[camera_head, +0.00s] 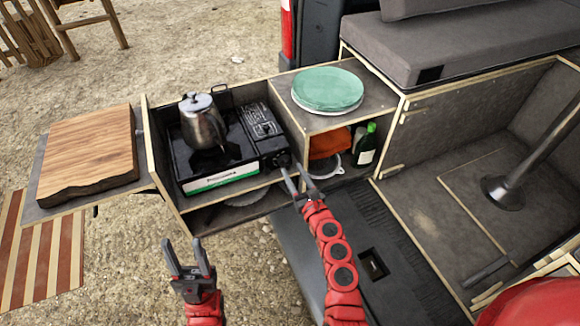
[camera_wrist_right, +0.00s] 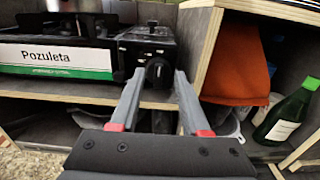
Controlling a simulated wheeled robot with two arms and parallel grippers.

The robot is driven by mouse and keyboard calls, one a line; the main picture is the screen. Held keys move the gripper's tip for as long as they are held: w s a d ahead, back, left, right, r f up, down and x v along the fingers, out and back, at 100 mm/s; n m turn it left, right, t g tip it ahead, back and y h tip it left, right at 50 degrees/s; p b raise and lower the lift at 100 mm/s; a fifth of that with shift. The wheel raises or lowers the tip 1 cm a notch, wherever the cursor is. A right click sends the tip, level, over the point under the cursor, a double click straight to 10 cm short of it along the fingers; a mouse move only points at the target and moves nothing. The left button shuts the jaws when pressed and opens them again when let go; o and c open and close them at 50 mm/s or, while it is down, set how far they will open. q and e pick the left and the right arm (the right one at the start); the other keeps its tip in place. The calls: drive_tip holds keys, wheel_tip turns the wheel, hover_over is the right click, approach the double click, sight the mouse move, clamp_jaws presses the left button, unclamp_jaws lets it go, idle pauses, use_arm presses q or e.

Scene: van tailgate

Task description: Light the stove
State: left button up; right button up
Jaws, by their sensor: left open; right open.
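A black portable gas stove (camera_head: 225,150) sits in the tailgate's open compartment, with a white and green label on its front. Its round black knob (camera_wrist_right: 157,71) is at the stove's right front corner; it also shows in the head view (camera_head: 281,160). A metal kettle (camera_head: 203,124) stands on the burner. My right gripper (camera_head: 297,184) is open in front of the knob; in the right wrist view its fingers (camera_wrist_right: 157,85) point at the knob, one on each side. Whether they touch it I cannot tell. My left gripper (camera_head: 187,257) is open and empty, low in front of the compartment.
A wooden cutting board (camera_head: 88,150) lies on the left side shelf. Green plates (camera_head: 327,88) rest on the box right of the stove. Below them are an orange cloth (camera_wrist_right: 240,65) and a green bottle (camera_wrist_right: 285,116). Wooden walls edge the stove compartment. Ground is free around my left gripper.

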sight(286, 163)
drive_tip(key=shift+w+a+f, duration=0.15)
drive_tip(key=shift+w+a, duration=0.15)
drive_tip(key=shift+w, duration=0.35)
drive_tip(key=shift+w+a, duration=0.2)
drive_tip(key=shift+w, duration=0.5)
clamp_jaws()
